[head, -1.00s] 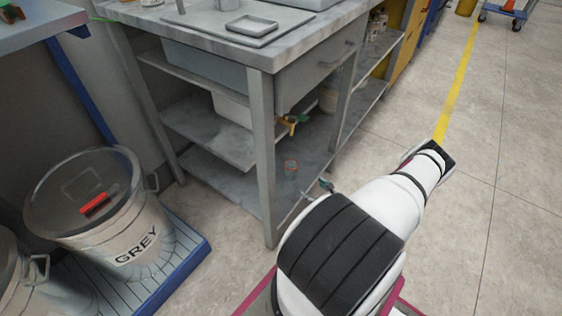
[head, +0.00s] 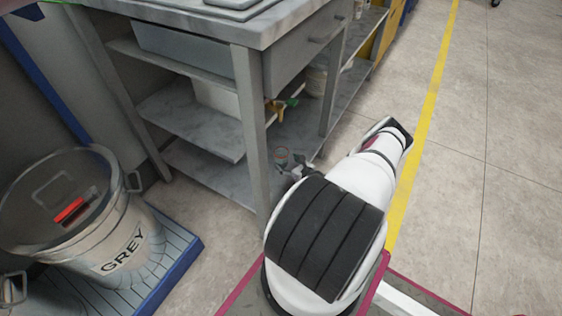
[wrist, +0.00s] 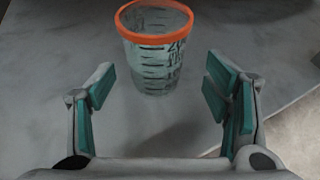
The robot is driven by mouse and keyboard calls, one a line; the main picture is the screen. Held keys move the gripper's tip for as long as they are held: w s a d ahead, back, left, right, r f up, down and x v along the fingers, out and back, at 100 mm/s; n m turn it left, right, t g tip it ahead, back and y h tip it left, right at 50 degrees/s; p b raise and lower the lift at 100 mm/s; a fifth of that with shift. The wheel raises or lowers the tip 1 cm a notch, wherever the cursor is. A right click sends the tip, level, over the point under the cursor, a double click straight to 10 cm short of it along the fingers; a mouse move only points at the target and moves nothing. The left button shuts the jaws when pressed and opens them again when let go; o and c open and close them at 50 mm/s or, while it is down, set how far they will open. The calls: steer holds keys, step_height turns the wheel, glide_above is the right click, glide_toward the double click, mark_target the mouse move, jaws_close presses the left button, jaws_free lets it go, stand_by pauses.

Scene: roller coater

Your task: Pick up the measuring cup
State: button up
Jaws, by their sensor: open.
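The measuring cup (wrist: 152,65) is clear with an orange rim and dark markings. It stands upright on the grey bottom shelf (wrist: 50,75) in the wrist view. In the head view the cup (head: 281,158) shows small, on the bottom shelf (head: 205,170) of the bench. My gripper (wrist: 156,85) is open, with its teal-padded fingers spread to the left and right. The cup stands just beyond the fingertips, roughly centred between them. In the head view my gripper (head: 296,170) is small and partly hidden by my arm, close beside the cup.
The bench legs (head: 252,130) and the middle shelf (head: 190,122) bound the space around the bottom shelf. A bucket marked GREY (head: 125,240) stands on a blue-edged platform at left. Floor at right is clear.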

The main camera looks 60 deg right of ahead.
mark_target(285, 163)
steer(key=x, duration=0.1)
steer(key=b+x, duration=0.2)
steer(key=x, duration=0.1)
steer(key=shift+a+f, duration=0.1)
steer(key=shift+a, duration=0.2)
steer(key=shift+w+d+f+b, duration=0.15)
steer(key=shift+w+d+b, duration=0.05)
steer(key=shift+w+b, duration=0.3)
steer(key=c, duration=1.3)
steer(key=shift+c, duration=0.2)
